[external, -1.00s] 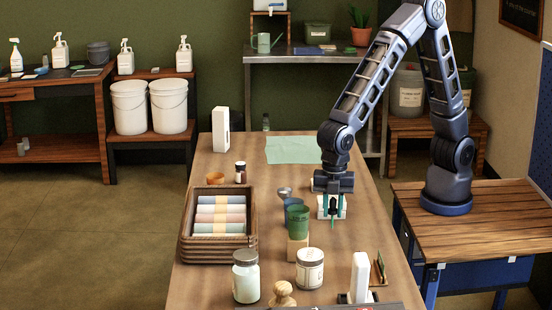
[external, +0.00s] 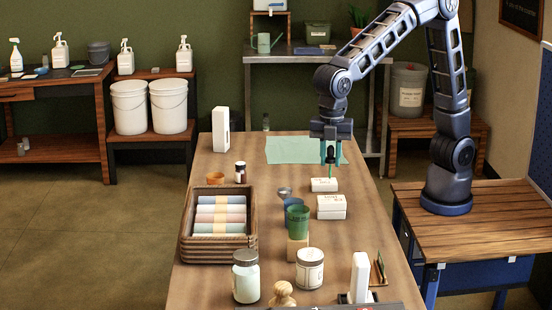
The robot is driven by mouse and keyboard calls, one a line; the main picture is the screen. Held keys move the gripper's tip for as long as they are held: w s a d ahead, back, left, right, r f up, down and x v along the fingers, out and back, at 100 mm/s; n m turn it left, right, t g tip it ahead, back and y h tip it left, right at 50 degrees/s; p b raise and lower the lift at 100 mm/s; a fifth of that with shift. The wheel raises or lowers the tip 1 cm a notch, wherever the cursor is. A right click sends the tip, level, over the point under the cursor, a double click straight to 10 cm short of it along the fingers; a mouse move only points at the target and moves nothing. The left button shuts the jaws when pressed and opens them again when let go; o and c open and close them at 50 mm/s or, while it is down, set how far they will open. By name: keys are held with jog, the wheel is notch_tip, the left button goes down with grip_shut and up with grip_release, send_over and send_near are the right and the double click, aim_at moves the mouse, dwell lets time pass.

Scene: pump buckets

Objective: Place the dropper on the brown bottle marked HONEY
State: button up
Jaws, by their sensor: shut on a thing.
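My gripper (external: 331,150) has teal fingers and is above the right side of the table. It is shut on the dropper (external: 331,157), whose dark bulb is between the fingers and whose thin green stem points down. The dropper hangs just above a small white box (external: 323,185); whether its tip touches the box is not clear. A small brown bottle (external: 240,173) with a pale label stands upright to the left, beyond the tray. Its label is too small to read. It is well apart from my gripper.
A wooden tray (external: 251,250) holds several rolled cloths. An orange cup (external: 215,178) and tall white block (external: 220,130) are near the brown bottle. A larger white box (external: 331,208), green cup (external: 298,223) and jars (external: 246,277) stand nearer. A green cloth (external: 290,150) lies behind.

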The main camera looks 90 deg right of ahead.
jog(key=w+d+r+m, duration=0.2)
jog(key=w+d+m, duration=0.3)
jog(key=w+d, duration=0.45)
notch_tip(320, 180, up, 5)
jog(key=m, duration=1.3)
send_over(241, 164)
jog(key=f, duration=1.9)
jog(key=shift+w+d+f, duration=0.1)
jog(key=shift+d+f, duration=0.1)
jog(key=shift+f, duration=0.15)
jog(key=o, duration=0.9)
jog(key=shift+f, duration=0.1)
jog(key=shift+o, duration=0.3)
